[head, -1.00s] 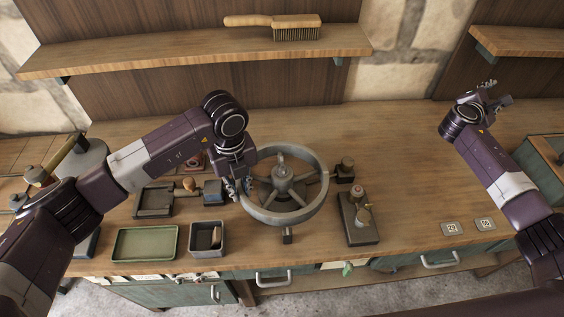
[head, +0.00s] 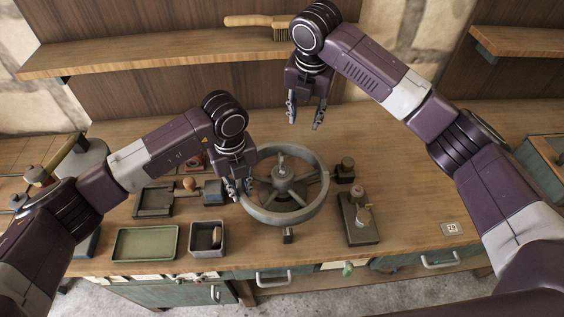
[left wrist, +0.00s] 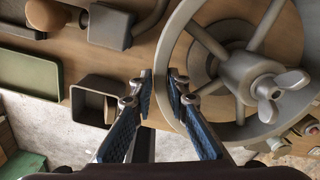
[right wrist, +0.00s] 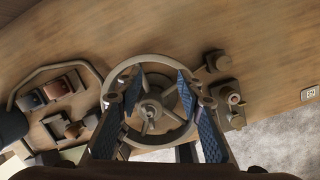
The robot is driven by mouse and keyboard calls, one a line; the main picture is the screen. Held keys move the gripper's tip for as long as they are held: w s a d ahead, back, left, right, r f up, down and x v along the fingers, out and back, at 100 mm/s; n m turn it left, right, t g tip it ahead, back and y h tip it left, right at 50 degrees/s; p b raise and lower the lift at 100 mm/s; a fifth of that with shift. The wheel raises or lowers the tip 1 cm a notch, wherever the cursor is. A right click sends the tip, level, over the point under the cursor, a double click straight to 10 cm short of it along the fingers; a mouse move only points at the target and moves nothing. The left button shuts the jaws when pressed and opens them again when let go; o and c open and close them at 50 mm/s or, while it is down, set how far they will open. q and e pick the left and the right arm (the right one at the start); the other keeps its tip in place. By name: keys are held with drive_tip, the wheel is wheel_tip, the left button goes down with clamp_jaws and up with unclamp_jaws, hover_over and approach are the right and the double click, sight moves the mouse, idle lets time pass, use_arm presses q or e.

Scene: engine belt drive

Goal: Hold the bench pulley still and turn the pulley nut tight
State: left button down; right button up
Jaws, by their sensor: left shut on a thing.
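The bench pulley (head: 319,197) is a grey spoked wheel lying flat on the workbench; its rim also fills the right of the left wrist view (left wrist: 176,50). The pulley nut, a grey wing nut (left wrist: 276,92), sits at the hub centre and shows small in the head view (head: 281,165). My left gripper (head: 239,193) is shut on the pulley's left rim, fingers either side of it. My right gripper (head: 304,120) is open and empty, pointing down, above and behind the pulley. In the right wrist view the pulley (right wrist: 143,62) shows beyond and between its fingers.
A dark block with a knobbed fitting (head: 361,222) stands right of the pulley. A green tray (head: 145,257) and a small grey bin (head: 192,252) lie at the front left. A brush (head: 247,21) rests on the shelf (head: 150,55). The bench right of the block is mostly clear.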

sight(282, 168)
drive_tip(key=s+a+r+n+g, duration=0.2)
drive_tip(key=s+a+r+n, duration=0.1)
drive_tip(key=s+a+n, duration=0.4)
drive_tip(key=f, duration=0.3)
drive_tip(key=f+m, duration=0.1)
drive_tip(key=f, duration=0.3)
drive_tip(key=f+m, duration=0.1)
drive_tip(key=f, duration=0.3)
drive_tip(key=shift+s+d+f, duration=0.25)
drive_tip(key=shift+s+d, duration=0.05)
drive_tip(key=shift+d, duration=0.1)
clamp_jaws()
